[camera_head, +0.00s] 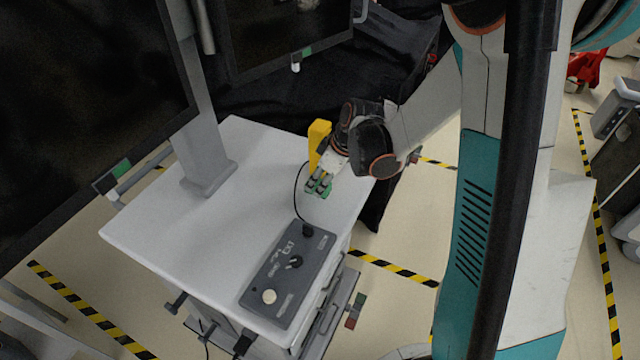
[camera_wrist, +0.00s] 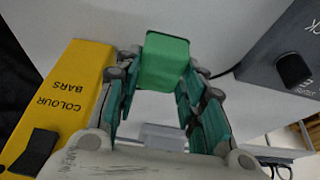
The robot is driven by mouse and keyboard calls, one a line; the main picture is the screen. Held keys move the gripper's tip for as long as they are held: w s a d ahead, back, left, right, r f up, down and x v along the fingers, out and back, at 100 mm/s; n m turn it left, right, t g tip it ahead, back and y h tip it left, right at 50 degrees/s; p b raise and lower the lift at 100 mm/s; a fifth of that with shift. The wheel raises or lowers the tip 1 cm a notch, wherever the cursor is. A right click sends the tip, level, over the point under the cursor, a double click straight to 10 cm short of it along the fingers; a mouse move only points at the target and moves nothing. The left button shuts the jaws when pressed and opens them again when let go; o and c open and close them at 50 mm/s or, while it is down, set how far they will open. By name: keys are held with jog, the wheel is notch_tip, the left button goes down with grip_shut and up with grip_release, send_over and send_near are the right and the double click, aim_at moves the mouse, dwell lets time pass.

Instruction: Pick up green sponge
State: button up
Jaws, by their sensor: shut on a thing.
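The green sponge (camera_wrist: 164,62) is a small green block held between the fingertips of my gripper (camera_wrist: 160,88) in the wrist view. In the head view the green sponge (camera_head: 321,188) shows at the tip of my gripper (camera_head: 319,184), over the right side of the white cart top (camera_head: 215,210). My gripper is shut on the sponge, with a finger on each side of it. I cannot tell whether the sponge touches the cart top.
A yellow "COLOUR BARS" box (camera_wrist: 72,90) stands close beside my gripper; it also shows in the head view (camera_head: 317,140). A grey control box (camera_head: 288,272) with a cable sits at the cart's near end. A monitor stand (camera_head: 208,175) rises at the left.

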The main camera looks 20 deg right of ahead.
notch_tip(320, 180, up, 18)
jog(key=p, duration=0.4)
jog(key=shift+f, duration=0.1)
